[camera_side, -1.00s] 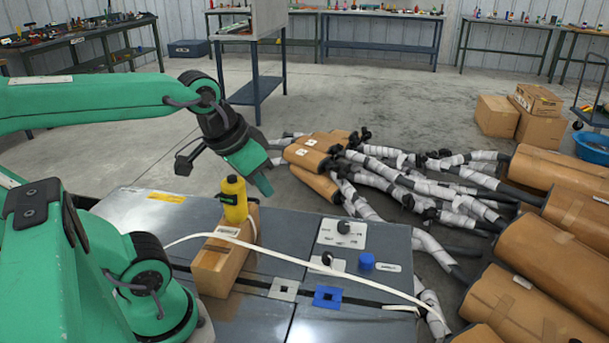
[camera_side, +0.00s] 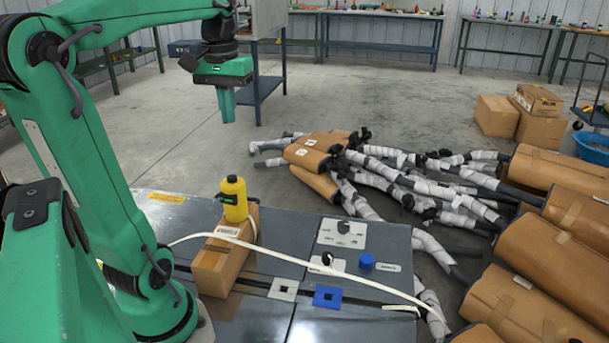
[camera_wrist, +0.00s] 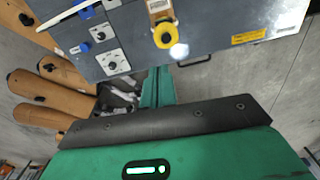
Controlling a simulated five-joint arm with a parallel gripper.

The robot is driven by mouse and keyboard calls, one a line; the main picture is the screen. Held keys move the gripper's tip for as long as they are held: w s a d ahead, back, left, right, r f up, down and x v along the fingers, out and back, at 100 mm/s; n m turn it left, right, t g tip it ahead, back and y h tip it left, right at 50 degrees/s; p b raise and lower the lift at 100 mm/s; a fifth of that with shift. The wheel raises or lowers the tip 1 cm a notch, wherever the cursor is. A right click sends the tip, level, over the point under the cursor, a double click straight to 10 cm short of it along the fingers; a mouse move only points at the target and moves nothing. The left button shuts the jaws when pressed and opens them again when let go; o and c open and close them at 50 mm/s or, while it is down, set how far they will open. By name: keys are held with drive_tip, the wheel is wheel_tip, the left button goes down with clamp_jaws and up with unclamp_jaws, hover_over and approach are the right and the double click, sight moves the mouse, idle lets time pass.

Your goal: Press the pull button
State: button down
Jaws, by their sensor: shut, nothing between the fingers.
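My gripper (camera_side: 227,120) is shut and empty. It hangs pointing down in the air, above and behind the yellow bottle and clear of the grey table. In the wrist view its green fingers (camera_wrist: 158,80) show beyond the table edge. On the table a white back panel (camera_side: 342,233) carries a dark round control (camera_side: 343,228). A smaller front panel (camera_side: 327,265) carries a black knob (camera_side: 327,258). A blue knob (camera_side: 367,261) stands to its right. The labels are too small to read, so I cannot tell which is the pull button. Nothing touches these controls.
A white strip (camera_side: 300,260) crosses the table past the controls. Wrapped mufflers (camera_side: 420,180) lie on the floor to the right. The air around my gripper is clear.

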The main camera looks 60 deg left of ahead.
sight(232, 176)
drive_tip(key=shift+s+a+r+n, duration=0.1)
drive_tip(key=shift+a+r+n, duration=0.05)
drive_tip(key=shift+a, duration=0.2)
drive_tip(key=shift+s+a+r+n, duration=0.1)
drive_tip(key=shift+a+n, duration=0.05)
drive_tip(key=shift+a, duration=0.2)
drive_tip(key=shift+f, duration=0.1)
wheel_tip(232, 176, down, 14)
drive_tip(key=shift+r, duration=0.1)
idle(0.6)
drive_tip(key=shift+f, duration=1.1)
wheel_tip(232, 176, up, 15)
drive_tip(key=shift+f, duration=0.15)
idle(0.3)
drive_tip(key=shift+w, duration=0.1)
